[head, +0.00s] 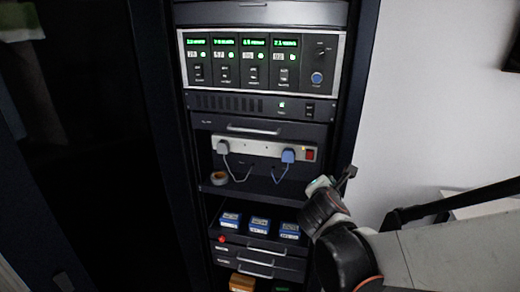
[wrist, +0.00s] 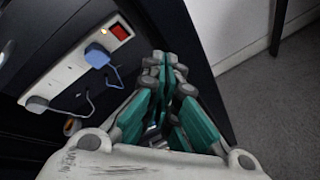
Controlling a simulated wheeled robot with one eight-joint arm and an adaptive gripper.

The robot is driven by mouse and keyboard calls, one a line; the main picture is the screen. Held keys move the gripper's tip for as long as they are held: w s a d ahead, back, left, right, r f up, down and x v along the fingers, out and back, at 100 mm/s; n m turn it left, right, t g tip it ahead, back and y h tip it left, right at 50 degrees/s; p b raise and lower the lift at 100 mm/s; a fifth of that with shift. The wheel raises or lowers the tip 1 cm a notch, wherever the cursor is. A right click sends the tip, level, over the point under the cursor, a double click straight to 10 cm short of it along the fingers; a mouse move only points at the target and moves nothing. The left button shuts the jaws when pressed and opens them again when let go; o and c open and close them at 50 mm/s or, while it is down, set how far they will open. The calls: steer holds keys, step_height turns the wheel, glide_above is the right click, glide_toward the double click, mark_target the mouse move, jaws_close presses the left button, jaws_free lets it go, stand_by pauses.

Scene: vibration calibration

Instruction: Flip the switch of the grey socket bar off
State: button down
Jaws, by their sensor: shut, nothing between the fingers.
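The grey socket bar (head: 262,147) is fixed across the rack in the head view, with a grey plug at its left and a blue plug (head: 288,156) further right. Its red switch (head: 310,155) sits at the bar's right end, with a small orange light beside it. In the wrist view the socket bar (wrist: 62,72) runs diagonally at upper left, and the red switch (wrist: 120,32) is at its upper end. My gripper (wrist: 164,58) is shut and empty, to the right of the switch and apart from it. In the head view my gripper (head: 349,173) is right of and below the bar, by the rack's right edge.
Above the bar is an instrument panel (head: 262,62) with green displays. A shelf below holds a tape roll (head: 218,178). Several blue boxes (head: 260,224) sit lower, above drawers (head: 258,262). The rack's right side post (head: 358,75) stands close to my gripper. A white wall is to the right.

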steer(key=w+a+f+n+t, duration=0.2)
steer(key=w+a+n, duration=0.2)
steer(key=n, duration=0.5)
steer(key=shift+w+f+n+t, duration=0.3)
steer(key=shift+w+f+n, duration=0.1)
steer(key=shift+w, duration=0.45)
steer(key=b, duration=0.4)
glide_toward(310, 158)
steer(key=x, duration=0.4)
steer(key=shift+w+d+f, duration=0.15)
steer(key=shift+w+f, duration=0.15)
steer(key=shift+w+d+r, duration=0.15)
steer(key=shift+w+d, duration=0.05)
steer(key=shift+w, duration=0.45)
